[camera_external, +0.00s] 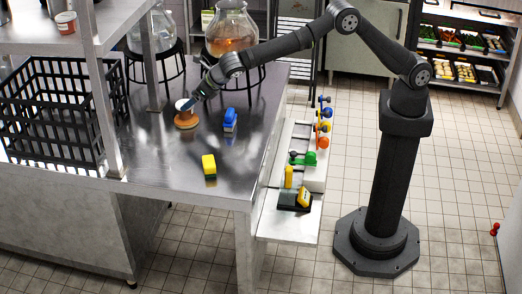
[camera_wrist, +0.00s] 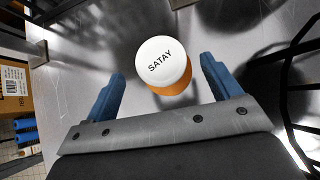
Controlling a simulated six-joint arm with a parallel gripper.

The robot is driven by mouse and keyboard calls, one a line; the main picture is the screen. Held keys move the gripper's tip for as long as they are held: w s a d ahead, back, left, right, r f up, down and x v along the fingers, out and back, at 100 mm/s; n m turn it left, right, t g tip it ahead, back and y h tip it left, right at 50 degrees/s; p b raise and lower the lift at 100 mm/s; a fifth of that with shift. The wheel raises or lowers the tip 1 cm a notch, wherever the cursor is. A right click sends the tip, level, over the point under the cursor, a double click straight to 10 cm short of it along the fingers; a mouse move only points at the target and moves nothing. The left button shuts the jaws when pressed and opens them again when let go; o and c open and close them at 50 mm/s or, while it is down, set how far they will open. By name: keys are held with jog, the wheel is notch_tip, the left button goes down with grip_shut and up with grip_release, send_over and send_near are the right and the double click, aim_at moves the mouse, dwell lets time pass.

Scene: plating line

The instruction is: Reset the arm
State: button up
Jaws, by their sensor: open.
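My gripper (camera_external: 194,103) is at the end of my arm, low over the metal counter (camera_external: 160,178). In the wrist view its two blue fingers (camera_wrist: 163,72) are spread apart with nothing gripped. A jar with a white lid marked SATAY (camera_wrist: 162,62) and an orange body stands between and slightly ahead of the fingers, with gaps on both sides. In the external view the jar (camera_external: 184,118) stands on the counter right by my gripper, which partly covers it.
A blue object (camera_external: 230,120) and a yellow block (camera_external: 209,167) are on the counter to the right. A black crate (camera_external: 55,120) and a shelf post (camera_external: 106,110) stand left. Glass flasks on black stands (camera_external: 232,35) are behind. A side shelf (camera_external: 290,225) holds small coloured items.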

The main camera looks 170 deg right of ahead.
jog(key=x, duration=0.7)
jog(key=shift+s+a, duration=0.1)
jog(key=shift+r, duration=0.1)
jog(key=shift+a, duration=0.1)
